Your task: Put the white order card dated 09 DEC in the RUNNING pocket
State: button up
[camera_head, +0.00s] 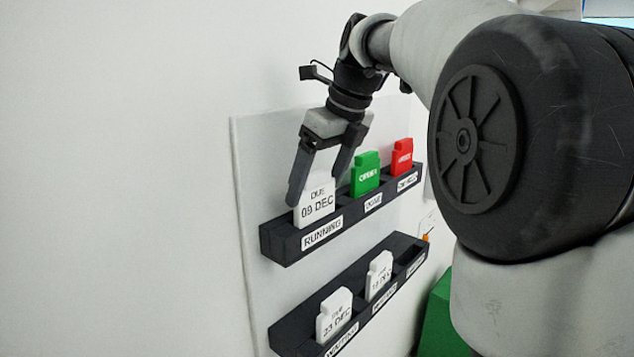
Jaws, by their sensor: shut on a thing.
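The white card (316,208) reading DUE 09 DEC stands upright in the pocket labelled RUNNING (322,234), the leftmost of the upper dark rack. Its lower end is hidden behind the pocket's front wall. I cannot tell whether it rests on the pocket floor. My gripper (318,186) reaches down from above, its two dark fingers on either side of the card's upper part, shut on it.
A green card (365,175) and a red card (402,157) stand in the other upper pockets. The lower rack (290,334) holds a white card marked 23 DEC (335,314) and another white card (379,276); its right pocket looks empty. My arm covers the right side.

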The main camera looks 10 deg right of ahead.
jog(key=o, duration=1.4)
jog(key=shift+f, duration=0.1)
jog(key=shift+o, duration=0.2)
